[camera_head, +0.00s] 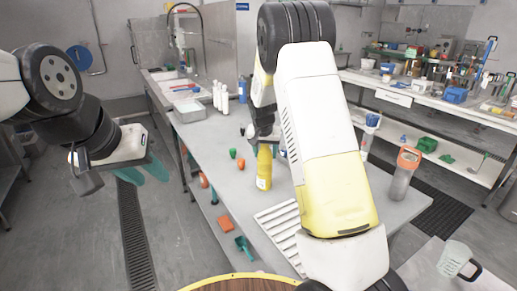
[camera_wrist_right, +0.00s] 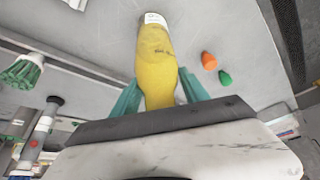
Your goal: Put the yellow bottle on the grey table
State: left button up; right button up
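The yellow bottle (camera_head: 264,168) is upright at the grey table (camera_head: 215,150), near its middle, in the head view. I cannot tell whether its base touches the tabletop. My right gripper (camera_wrist_right: 160,92) has its teal fingers on both sides of the bottle, seemingly against it. The yellow bottle (camera_wrist_right: 156,50) also shows in the right wrist view, its white-labelled end pointing away from the gripper. In the head view my right arm hides part of the table and most of that gripper. My left gripper (camera_head: 143,173) is empty, its teal fingers apart, over the floor left of the table.
Small green (camera_wrist_right: 225,77) and orange (camera_wrist_right: 209,61) items stand near the bottle. A white rack (camera_head: 280,228) and an orange-topped grey container (camera_head: 402,175) are on the table's near part. White bottles (camera_head: 220,98) and a tray (camera_head: 190,110) stand farther back. A cluttered bench (camera_head: 440,108) is at right.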

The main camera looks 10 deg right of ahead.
jog(key=o, duration=0.3)
jog(key=shift+o, duration=0.2)
jog(key=shift+r, duration=0.35)
jog(key=v, duration=1.1)
jog(key=s+d+r+n+y, duration=0.15)
jog(key=s+r, duration=0.25)
jog(key=s, duration=0.5)
jog(key=s+r+y, duration=0.2)
jog(key=s+r, duration=0.2)
jog(key=s, duration=0.4)
jog(key=s+n+t, duration=0.1)
jog(key=s+n, duration=0.1)
jog(key=s, duration=1.4)
jog(key=shift+s+a+r+n+t, duration=0.3)
jog(key=shift+a+r+n, duration=0.1)
jog(key=shift+a, duration=0.1)
